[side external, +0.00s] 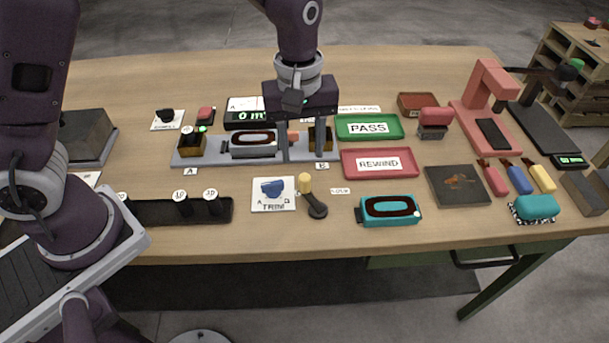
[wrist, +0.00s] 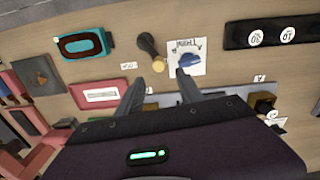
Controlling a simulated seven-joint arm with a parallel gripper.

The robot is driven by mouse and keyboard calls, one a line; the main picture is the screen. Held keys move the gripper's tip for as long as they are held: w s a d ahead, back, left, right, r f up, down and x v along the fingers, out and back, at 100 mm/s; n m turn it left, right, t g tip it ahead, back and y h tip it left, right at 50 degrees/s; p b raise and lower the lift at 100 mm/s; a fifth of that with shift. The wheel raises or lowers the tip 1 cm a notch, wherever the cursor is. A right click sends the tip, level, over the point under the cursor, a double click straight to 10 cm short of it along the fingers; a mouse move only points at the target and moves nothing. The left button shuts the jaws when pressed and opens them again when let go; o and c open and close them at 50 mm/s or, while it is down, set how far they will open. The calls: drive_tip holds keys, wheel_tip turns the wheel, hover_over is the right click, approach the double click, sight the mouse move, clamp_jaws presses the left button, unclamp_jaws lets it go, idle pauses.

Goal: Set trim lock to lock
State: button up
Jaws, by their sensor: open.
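A small dark lever with a yellow knob (side external: 305,184) stands near the table's front, next to a small white label (side external: 341,191) too small to read surely. Beside it on the left is a white card marked like "TRIM" with a blue dial (side external: 272,188). My gripper (side external: 302,157) is open and empty, pointing down behind the lever, over the grey fixture. In the wrist view, the yellow knob (wrist: 158,66) shows just beyond the gap between my gripper's fingertips (wrist: 158,88). The blue dial (wrist: 190,60) is near the right fingertip. Neither appears touched.
The grey fixture (side external: 215,155) holds a grey cassette-like piece (side external: 252,142). A teal piece (side external: 390,212) is right of the lever; a black strip (side external: 155,212) is at left. Bare wood lies in front.

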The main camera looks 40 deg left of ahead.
sight(304, 176)
wheel_tip(304, 176, down, 9)
drive_tip(key=shift+w+d+r, duration=0.15)
drive_tip(key=shift+r, duration=0.05)
clamp_jaws()
